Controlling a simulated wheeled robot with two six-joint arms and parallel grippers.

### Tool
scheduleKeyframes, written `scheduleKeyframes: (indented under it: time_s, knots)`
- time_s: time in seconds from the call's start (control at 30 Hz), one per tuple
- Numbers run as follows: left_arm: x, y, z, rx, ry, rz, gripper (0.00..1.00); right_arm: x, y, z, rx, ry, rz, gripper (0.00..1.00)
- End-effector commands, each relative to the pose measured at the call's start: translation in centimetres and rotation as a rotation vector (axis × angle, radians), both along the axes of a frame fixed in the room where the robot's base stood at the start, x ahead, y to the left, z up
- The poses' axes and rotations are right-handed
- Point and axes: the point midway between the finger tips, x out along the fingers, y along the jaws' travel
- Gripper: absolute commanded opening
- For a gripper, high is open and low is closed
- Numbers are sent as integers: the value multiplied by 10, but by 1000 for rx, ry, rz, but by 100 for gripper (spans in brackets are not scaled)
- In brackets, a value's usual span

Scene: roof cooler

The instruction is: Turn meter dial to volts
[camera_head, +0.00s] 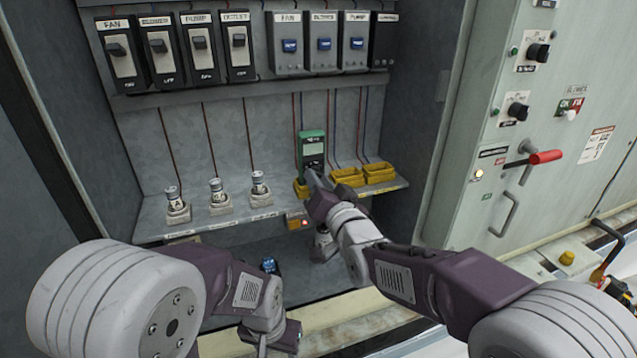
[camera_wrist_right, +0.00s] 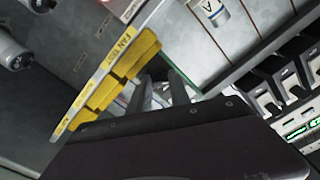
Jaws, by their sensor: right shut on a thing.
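The green meter (camera_head: 312,145) with a pale screen stands upright at the shelf's front, right of the middle in the head view. My right gripper (camera_head: 315,180) is at its lower face, where the dial is hidden. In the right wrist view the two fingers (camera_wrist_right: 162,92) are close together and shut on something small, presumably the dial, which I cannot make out. I cannot read the dial's position. My left gripper (camera_head: 280,335) hangs low in front of the cabinet; its fingertips are not visible.
Yellow bins (camera_head: 347,177) stand right of the meter, close to my right gripper; they show in the right wrist view (camera_wrist_right: 115,80). Fuses in holders (camera_head: 215,190) stand on the shelf (camera_head: 150,222) to the left. Switches (camera_head: 200,45) line the top. A red-handled lever (camera_head: 545,157) is at right.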

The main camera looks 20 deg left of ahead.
Motion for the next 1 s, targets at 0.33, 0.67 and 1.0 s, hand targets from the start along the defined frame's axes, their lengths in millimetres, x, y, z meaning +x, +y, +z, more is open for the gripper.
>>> scheduleKeyframes:
  time_s: [0.33,0.67,1.0]
  knots:
    - [0,0,-34,0,0,0,51,-1,1,-4,198,129,1,0]
    - [0,0,-60,0,0,0,51,-1,1,-1,387,258,1,0]
    - [0,0,-72,0,0,0,51,-1,1,1,487,326,1,0]
